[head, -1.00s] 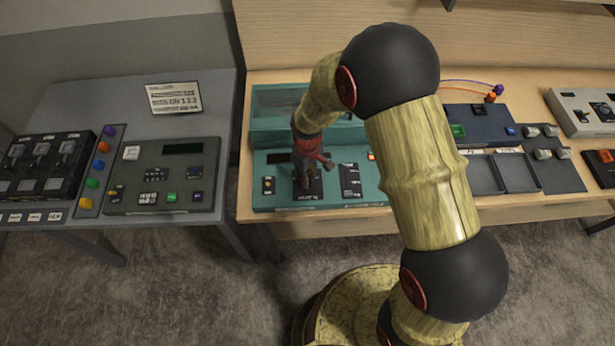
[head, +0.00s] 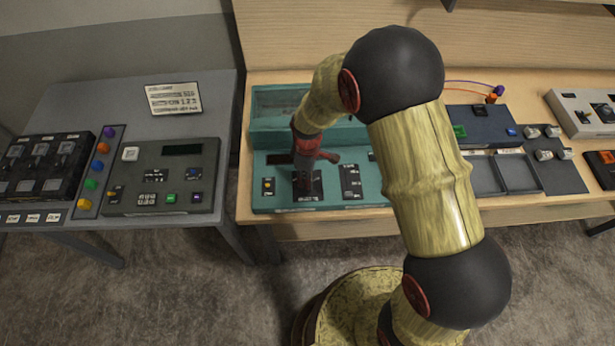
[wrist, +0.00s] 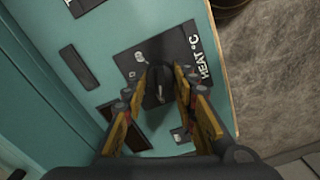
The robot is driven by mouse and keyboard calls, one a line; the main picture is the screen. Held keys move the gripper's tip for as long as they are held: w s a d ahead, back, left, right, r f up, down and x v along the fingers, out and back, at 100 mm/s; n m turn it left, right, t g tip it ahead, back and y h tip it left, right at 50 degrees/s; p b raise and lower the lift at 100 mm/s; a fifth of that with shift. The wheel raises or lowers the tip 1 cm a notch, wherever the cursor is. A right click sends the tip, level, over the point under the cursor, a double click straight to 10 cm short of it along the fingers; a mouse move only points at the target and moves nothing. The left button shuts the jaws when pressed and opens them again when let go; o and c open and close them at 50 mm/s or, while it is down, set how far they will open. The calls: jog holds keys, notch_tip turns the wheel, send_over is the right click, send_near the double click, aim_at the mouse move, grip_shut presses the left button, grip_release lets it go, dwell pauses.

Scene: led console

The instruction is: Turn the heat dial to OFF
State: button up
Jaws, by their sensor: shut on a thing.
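The heat dial (wrist: 157,88) is a dark knob on a black plate marked "HEAT °C" (wrist: 190,45) in the wrist view. The plate is set in the teal console (head: 262,200), which stands at the left end of the wooden bench. My gripper (wrist: 160,78) is over the plate, with its two yellow-sided fingers on either side of the dial, shut on it. In the head view my gripper (head: 304,188) points down at the console and covers the dial. A pale line shows on the dial, but I cannot read which mark it points to.
A small panel with a yellow button (head: 267,187) lies just left of the dial, and a black labelled panel (head: 351,180) just right. A grey table (head: 80,100) with a keypad box (head: 165,177) stands left, apart from the bench. Black trays (head: 518,172) lie farther right.

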jog(key=o, duration=1.2)
jog(key=shift+c, duration=0.2)
jog(key=shift+r, duration=0.1)
notch_tip(320, 180, up, 12)
dwell(0.3)
